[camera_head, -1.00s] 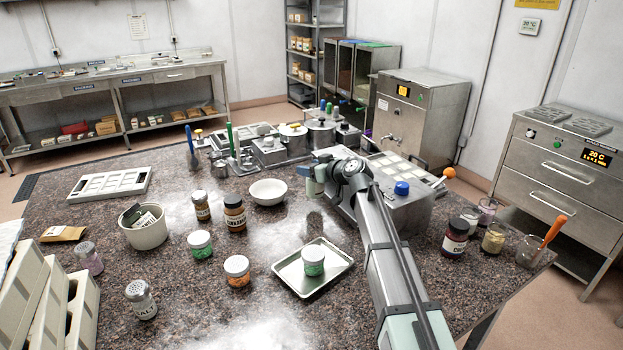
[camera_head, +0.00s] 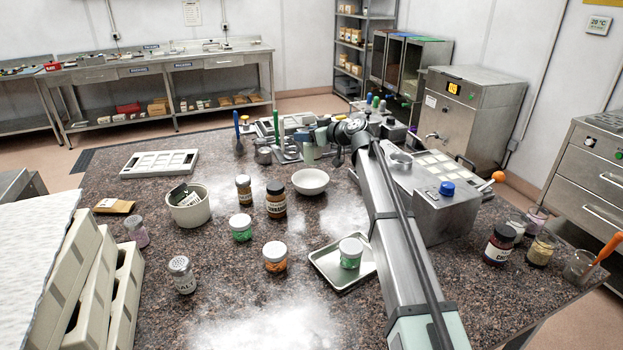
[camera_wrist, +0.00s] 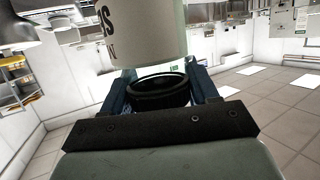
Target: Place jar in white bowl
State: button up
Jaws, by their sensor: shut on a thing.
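The white bowl (camera_head: 311,187) stands upright on the dark speckled worktop and looks empty in the head view. My gripper (camera_wrist: 158,84) is shut on a jar (camera_wrist: 146,38) with a cream label, whose printed letters are cut off by the picture's top edge. A dark round rim, perhaps its lid, lies between the blue fingers in the wrist view. In the head view my gripper (camera_head: 309,142) is small, raised behind the bowl and apart from it. The held jar cannot be made out clearly there.
A jar (camera_head: 350,256) stands on a metal tray (camera_head: 331,278) in front of the bowl. A brown jar (camera_head: 276,203) stands close to the bowl's left, with several other jars beyond. A metal machine (camera_head: 440,212) stands to the right.

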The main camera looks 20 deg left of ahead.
aim_at(307, 163)
jog(key=shift+s+a+n+g, duration=0.15)
jog(key=shift+s+n+g, duration=0.15)
jog(key=shift+s+g, duration=0.1)
jog(key=shift+s+f, duration=0.15)
jog(key=shift+f, duration=4.9)
jog(key=shift+f, duration=0.1)
jog(key=o, duration=1.2)
jog(key=shift+o, duration=0.2)
jog(key=shift+s+d+r, duration=0.1)
jog(key=shift+d+r, duration=0.1)
jog(key=v, duration=1.1)
jog(key=shift+d, duration=0.35)
